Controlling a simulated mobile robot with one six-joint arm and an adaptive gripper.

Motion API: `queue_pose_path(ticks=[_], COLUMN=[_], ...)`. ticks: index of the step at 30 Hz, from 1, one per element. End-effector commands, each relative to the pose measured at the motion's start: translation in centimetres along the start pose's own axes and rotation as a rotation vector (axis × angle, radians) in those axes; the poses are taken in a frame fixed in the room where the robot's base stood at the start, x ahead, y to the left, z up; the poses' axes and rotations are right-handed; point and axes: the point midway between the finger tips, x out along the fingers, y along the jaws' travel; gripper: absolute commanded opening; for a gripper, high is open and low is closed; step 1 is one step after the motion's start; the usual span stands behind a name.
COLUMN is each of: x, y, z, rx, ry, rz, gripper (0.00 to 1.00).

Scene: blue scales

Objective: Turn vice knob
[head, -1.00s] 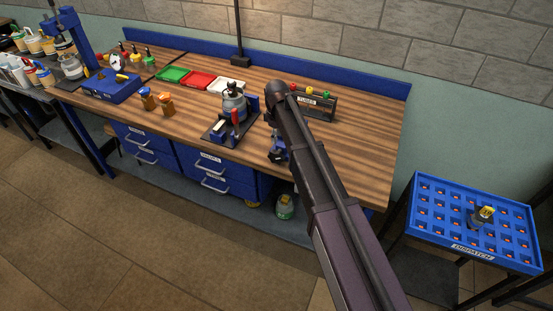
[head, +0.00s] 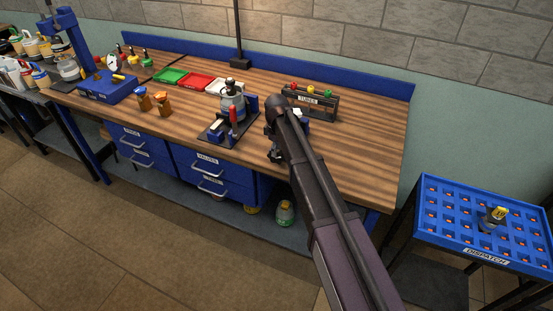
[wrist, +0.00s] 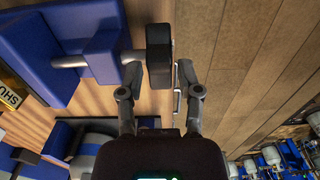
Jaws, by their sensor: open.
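In the wrist view the blue vice (wrist: 95,50) fills the upper left. Its metal shaft runs right to a dark, thick knob (wrist: 158,45). My gripper (wrist: 159,76) is open, with one fingertip on each side of the lower part of the knob. The left fingertip is close to the knob; I cannot tell whether either finger touches it. In the head view my arm covers most of the vice, and my gripper (head: 274,150) is at the bench's front edge. The knob cannot be made out there.
The wooden bench (head: 360,150) carries a clamp fixture with a grey vessel (head: 233,105), a dark rack labelled TUBES (head: 312,106), and green and red trays (head: 170,76). A blue dispatch tray (head: 450,236) stands at the right. The bench's right end is clear.

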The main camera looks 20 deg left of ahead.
Motion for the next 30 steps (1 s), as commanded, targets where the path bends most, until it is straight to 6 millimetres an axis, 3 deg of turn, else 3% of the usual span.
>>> queue_pose_path(ticks=[9,25,26,30], x=[2.3,2.7,2.7,2.7], y=[0.0,0.0,0.0,0.0], z=[0.0,0.0,0.0,0.0], rx=[0.0,0.0,0.0,0.0], ry=[0.0,0.0,0.0,0.0], rz=[0.0,0.0,0.0,0.0], gripper=[0.46,0.46,0.4,0.0])
